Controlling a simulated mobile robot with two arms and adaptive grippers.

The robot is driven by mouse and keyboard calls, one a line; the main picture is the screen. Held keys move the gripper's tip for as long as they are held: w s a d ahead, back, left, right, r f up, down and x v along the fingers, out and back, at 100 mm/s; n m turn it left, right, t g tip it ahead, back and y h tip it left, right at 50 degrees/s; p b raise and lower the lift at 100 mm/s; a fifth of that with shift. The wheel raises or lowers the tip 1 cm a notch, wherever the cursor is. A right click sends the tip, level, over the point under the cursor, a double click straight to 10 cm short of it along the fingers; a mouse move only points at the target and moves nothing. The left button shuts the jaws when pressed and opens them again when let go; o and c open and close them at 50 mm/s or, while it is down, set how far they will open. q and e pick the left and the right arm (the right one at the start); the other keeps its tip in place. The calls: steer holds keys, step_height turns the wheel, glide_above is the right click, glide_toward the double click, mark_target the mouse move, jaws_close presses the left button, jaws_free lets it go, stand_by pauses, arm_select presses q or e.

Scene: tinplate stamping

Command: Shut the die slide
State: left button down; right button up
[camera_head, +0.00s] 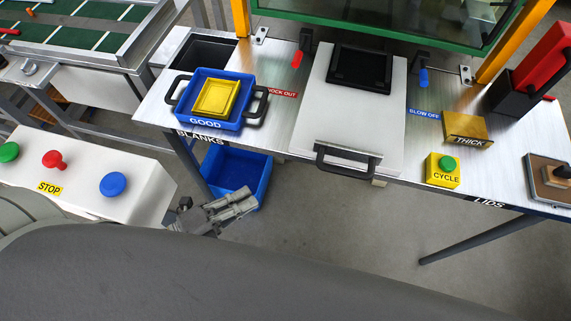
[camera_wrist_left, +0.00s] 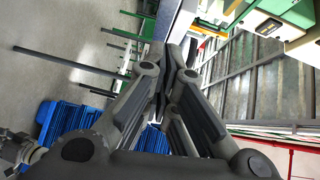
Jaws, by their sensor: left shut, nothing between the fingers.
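The die slide (camera_head: 360,128) is a pale flat plate on the metal table, sticking out past the front edge. A black square die (camera_head: 359,68) sits on its far part. Its dark handle (camera_head: 347,161) is at the near end. My left gripper (camera_head: 250,197) is in front of the table, left of and lower than the handle, apart from it. Its fingers are shut and empty; they also show in the left wrist view (camera_wrist_left: 168,75). My right gripper is in neither view.
A blue GOOD tray (camera_head: 212,124) with a yellow piece stands on the table at left. A blue bin (camera_head: 238,172) is below the table edge. The yellow CYCLE button box (camera_head: 442,171) is right of the slide. A white button panel (camera_head: 90,175) is at left.

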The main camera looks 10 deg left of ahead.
mark_target(294, 149)
arm_select(q)
steer(key=shift+m+h, duration=0.6)
steer(key=shift+m, duration=0.1)
steer(key=shift+w+d+r+p, duration=0.45)
steer(key=shift+w+d+r, duration=0.1)
steer(key=shift+w+d, duration=1)
steer(key=shift+w+d+r+p, duration=0.4)
steer(key=shift+w+d+r, duration=0.2)
steer(key=shift+w+d, duration=0.95)
steer(key=shift+w+d+r+p, duration=0.5)
steer(key=shift+w+d, duration=0.7)
steer(key=shift+w, duration=0.7)
steer(key=shift+w+b, duration=0.55)
steer(key=shift+w, duration=1.8)
steer(key=shift+s, duration=0.1)
steer(key=shift+s, duration=0.1)
